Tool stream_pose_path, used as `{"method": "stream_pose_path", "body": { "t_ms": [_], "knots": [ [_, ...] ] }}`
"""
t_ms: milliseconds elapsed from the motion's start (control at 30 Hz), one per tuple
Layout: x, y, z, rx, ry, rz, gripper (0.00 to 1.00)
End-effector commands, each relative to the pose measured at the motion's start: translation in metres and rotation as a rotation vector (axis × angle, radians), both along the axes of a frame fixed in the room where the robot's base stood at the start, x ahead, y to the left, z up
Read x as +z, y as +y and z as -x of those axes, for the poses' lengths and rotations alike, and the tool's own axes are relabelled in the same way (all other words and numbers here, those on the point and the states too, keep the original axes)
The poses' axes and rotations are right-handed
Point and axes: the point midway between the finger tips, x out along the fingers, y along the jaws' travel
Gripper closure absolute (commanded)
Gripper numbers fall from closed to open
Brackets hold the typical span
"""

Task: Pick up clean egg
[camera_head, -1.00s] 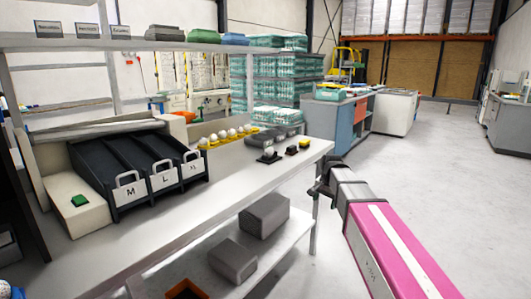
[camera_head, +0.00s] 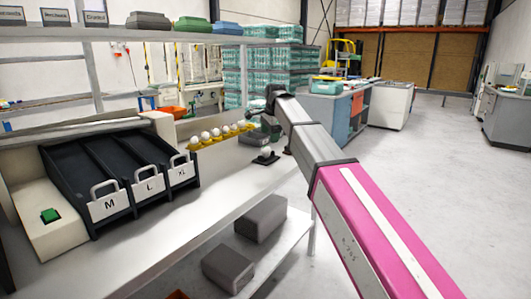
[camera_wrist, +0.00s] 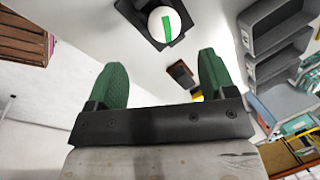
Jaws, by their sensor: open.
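A white egg (camera_wrist: 172,20) with a green stripe sits in a dark square holder (camera_wrist: 150,38) at the top of the wrist view. In the head view the egg (camera_head: 266,151) shows as a small white ball on its dark holder (camera_head: 262,160) near the table's right end. Several other white eggs (camera_head: 215,133) stand in a row on a yellow strip (camera_head: 196,146). My gripper (camera_wrist: 163,72) has two green fingers spread apart with nothing between them. It is apart from the egg, which lies beyond the fingertips. In the head view it is small and dark above the table's far end.
Black chutes marked M, L and XL (camera_head: 110,208) stand on the table at left. A shelf (camera_head: 150,37) with coloured cartons runs above the table. Grey boxes (camera_head: 262,218) lie on the lower shelf. Open floor lies to the right.

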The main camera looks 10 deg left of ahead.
Motion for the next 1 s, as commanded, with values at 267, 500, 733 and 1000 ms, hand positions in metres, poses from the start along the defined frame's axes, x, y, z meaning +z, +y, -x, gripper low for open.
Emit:
{"method": "stream_pose_path", "body": {
  "t_ms": [267,500,733,1000],
  "knots": [
    [-0.033,0.006,-0.007,0.001,0.0,0.0,0.23],
    [-0.052,0.013,-0.013,0.002,0.0,0.001,0.23],
    [-0.08,0.019,-0.018,0.002,0.0,0.0,0.23],
    [-0.081,0.02,-0.019,0.002,-0.001,0.0,0.32]
  ]
}}
